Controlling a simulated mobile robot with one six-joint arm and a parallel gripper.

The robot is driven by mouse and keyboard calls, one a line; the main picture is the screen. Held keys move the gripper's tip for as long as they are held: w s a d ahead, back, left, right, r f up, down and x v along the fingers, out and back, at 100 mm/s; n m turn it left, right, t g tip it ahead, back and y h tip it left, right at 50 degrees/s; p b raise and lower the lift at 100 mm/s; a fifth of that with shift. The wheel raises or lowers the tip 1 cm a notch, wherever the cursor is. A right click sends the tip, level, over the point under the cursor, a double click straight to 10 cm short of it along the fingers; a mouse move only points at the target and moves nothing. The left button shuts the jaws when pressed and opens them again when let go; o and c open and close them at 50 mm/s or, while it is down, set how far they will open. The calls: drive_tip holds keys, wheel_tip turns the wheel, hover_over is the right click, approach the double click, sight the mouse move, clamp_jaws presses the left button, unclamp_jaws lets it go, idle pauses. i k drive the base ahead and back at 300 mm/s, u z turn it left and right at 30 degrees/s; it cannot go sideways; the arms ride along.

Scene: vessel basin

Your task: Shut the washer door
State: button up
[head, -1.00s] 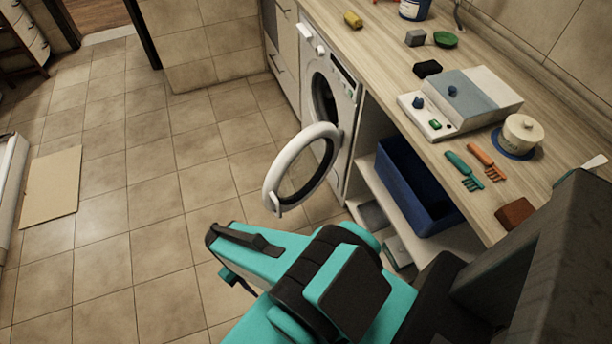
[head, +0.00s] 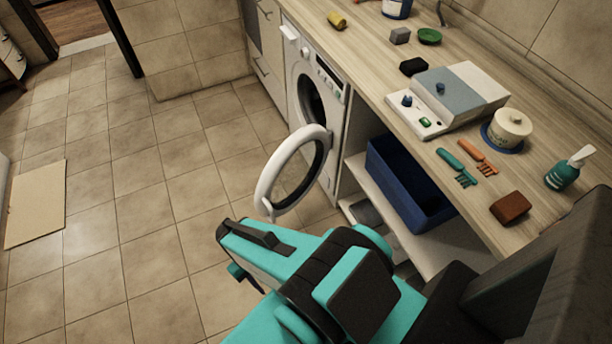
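The white washer (head: 338,92) stands under the counter. Its round door (head: 263,187), a white ring with a dark inner rim, is swung wide open toward me and leaves the dark drum opening (head: 309,101) uncovered. My teal and black arm fills the lower middle of the head view. Its end, with my gripper (head: 236,272) partly showing, is at the left, below the door in the picture and apparently apart from it. The fingers are mostly hidden under the arm, so I cannot see whether they are open or shut.
A blue bin (head: 410,185) sits on the shelf beneath. The tiled floor at left is clear except a beige mat (head: 36,204).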

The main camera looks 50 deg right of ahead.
sight(312, 134)
drive_tip(key=u, duration=1.7)
drive_tip(key=k, duration=0.1)
drive_tip(key=z, duration=2.9)
drive_tip(key=i, duration=0.5)
drive_tip(key=z, duration=0.15)
drive_tip(key=k, duration=0.95)
drive_tip(key=u, duration=0.25)
drive_tip(key=i, duration=0.15)
drive_tip(key=z, duration=0.1)
